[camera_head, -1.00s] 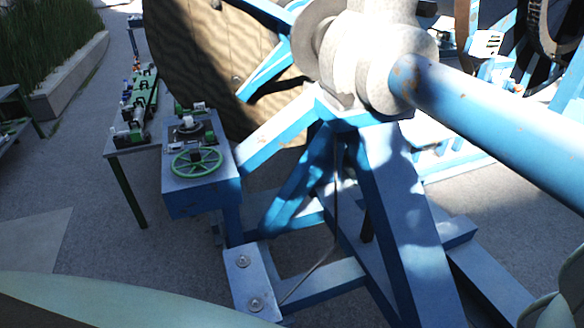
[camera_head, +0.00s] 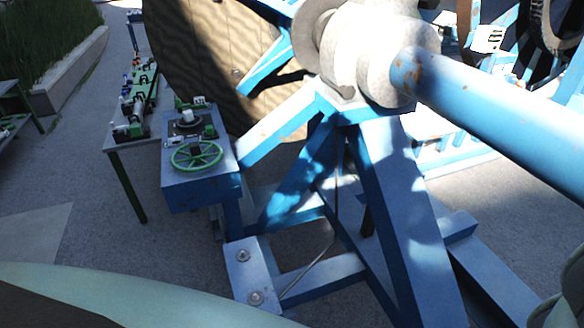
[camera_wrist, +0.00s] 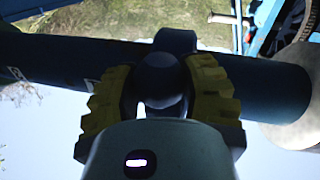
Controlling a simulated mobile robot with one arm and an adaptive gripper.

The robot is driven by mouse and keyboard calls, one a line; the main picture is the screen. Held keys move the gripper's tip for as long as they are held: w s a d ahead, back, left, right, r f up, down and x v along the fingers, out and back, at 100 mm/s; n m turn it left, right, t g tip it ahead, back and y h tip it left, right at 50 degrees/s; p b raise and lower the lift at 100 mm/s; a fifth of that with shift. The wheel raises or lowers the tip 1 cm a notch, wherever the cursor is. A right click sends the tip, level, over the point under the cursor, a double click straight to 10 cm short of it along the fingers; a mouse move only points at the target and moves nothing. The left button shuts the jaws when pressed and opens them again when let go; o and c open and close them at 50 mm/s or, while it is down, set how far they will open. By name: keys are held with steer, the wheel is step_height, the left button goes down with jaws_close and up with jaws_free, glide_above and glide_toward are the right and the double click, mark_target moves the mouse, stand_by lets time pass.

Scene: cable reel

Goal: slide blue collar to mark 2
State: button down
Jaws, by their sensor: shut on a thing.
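In the wrist view my gripper (camera_wrist: 160,98) has two yellow ridged fingers, shut on a dark rounded knob (camera_wrist: 160,72). The knob appears to belong to the collar (camera_wrist: 175,40), a dark band that rises above the shaft's edge behind it. The collar is in shadow, so its blue is hard to make out. The shaft (camera_wrist: 270,85) runs across the picture behind the fingers. Small pale labels (camera_wrist: 92,85) show on it to the left; their numbers cannot be read. The blue shaft also shows in the head view (camera_head: 490,110), where neither collar nor gripper is visible.
In the head view a pale bearing housing (camera_head: 375,50) carries the shaft on a blue frame (camera_head: 385,190). A blue box with a green handwheel (camera_head: 197,156) and a bench with green devices (camera_head: 135,105) stand left. The shaft ends at a pale round part (camera_wrist: 300,120) at right in the wrist view.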

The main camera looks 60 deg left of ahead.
steer(key=s+d+b, duration=0.2)
steer(key=d+b, duration=0.2)
steer(key=d, duration=0.5)
steer(key=shift+s+r, duration=0.1)
steer(key=shift+c, duration=2.1)
jaws_free()
steer(key=v, duration=1.2)
steer(key=shift+a, duration=0.1)
